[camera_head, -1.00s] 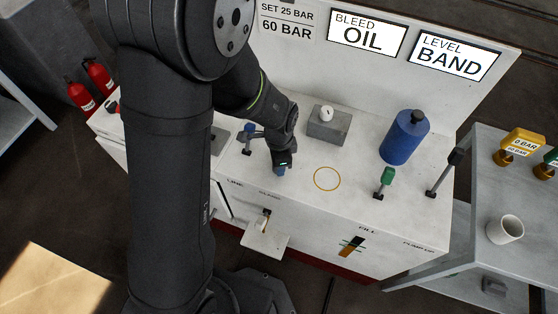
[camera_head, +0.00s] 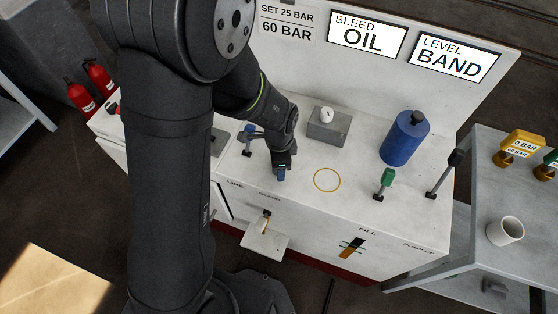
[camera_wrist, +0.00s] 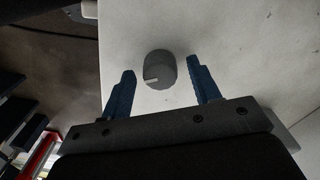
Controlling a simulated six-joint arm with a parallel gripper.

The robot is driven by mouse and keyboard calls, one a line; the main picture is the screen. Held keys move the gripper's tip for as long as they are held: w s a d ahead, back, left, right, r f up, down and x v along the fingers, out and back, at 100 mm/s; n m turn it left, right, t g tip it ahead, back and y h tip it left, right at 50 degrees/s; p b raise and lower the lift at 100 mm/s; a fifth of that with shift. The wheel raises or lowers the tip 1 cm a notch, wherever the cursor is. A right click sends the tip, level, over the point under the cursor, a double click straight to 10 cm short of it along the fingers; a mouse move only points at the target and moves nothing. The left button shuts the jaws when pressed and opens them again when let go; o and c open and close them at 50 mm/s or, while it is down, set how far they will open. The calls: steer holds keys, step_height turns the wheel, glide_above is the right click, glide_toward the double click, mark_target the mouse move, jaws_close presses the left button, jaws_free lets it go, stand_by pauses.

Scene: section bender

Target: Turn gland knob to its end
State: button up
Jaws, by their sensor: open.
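The gland knob, a round grey knob with a pale line on its face, shows in the wrist view (camera_wrist: 159,69) on the pale cabinet surface. My gripper (camera_wrist: 158,80) is open, its two blue fingers apart, one on each side of the knob's near end. The knob appears between and slightly beyond the fingertips, with a gap on both sides. In the head view my gripper (camera_head: 281,174) points down at the front edge of the bench top, and the knob is hidden or too small to make out there.
On the bench top (camera_head: 330,206) stand a grey block (camera_head: 328,127), a blue cylinder (camera_head: 404,138), a green-topped lever (camera_head: 385,180) and a black-topped lever (camera_head: 446,172). A small shelf (camera_head: 265,242) juts from the cabinet front. A white cup (camera_head: 505,230) stands on the side table.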

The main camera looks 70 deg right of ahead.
steer(key=shift+r, duration=0.1)
step_height(320, 180, up, 17)
stand_by(0.5)
stand_by(0.5)
step_height(320, 180, down, 17)
steer(key=shift+f, duration=0.15)
stand_by(0.5)
